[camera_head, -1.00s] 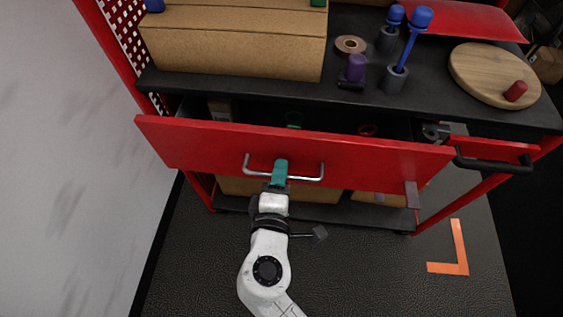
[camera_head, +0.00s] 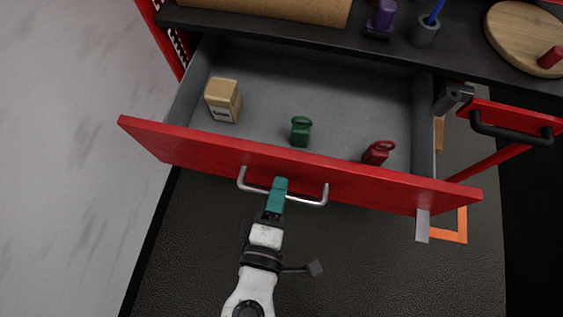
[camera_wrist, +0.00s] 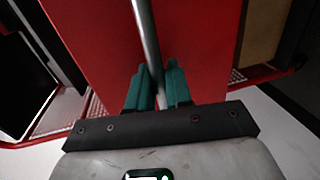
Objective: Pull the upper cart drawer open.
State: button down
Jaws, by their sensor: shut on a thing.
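The upper cart drawer (camera_head: 200,148) has a red front and a grey inside, and it stands well open. Its silver bar handle (camera_head: 309,202) runs across the front. My gripper (camera_head: 279,188), with teal fingers, is shut on the handle left of its middle. In the wrist view, the handle (camera_wrist: 146,35) passes between my two teal fingers (camera_wrist: 156,88). The red drawer front (camera_wrist: 95,40) lies behind them.
In the drawer are a tan box (camera_head: 223,99), a green weight-like object (camera_head: 300,131) and a red one (camera_head: 377,152). The cart top (camera_head: 290,34) holds a purple item (camera_head: 382,18) and a wooden disc (camera_head: 525,38). A black side handle (camera_head: 508,130) is at right. A pale wall (camera_head: 70,100) stands at left.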

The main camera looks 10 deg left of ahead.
jog(key=shift+s, duration=0.4)
jog(key=c, duration=1.2)
grip_release()
jog(key=s, duration=0.3)
jog(key=s+r, duration=0.1)
jog(key=s, duration=0.3)
jog(key=s+r, duration=0.1)
jog(key=s, duration=0.2)
jog(key=shift+s+a, duration=0.15)
jog(key=shift+s, duration=0.15)
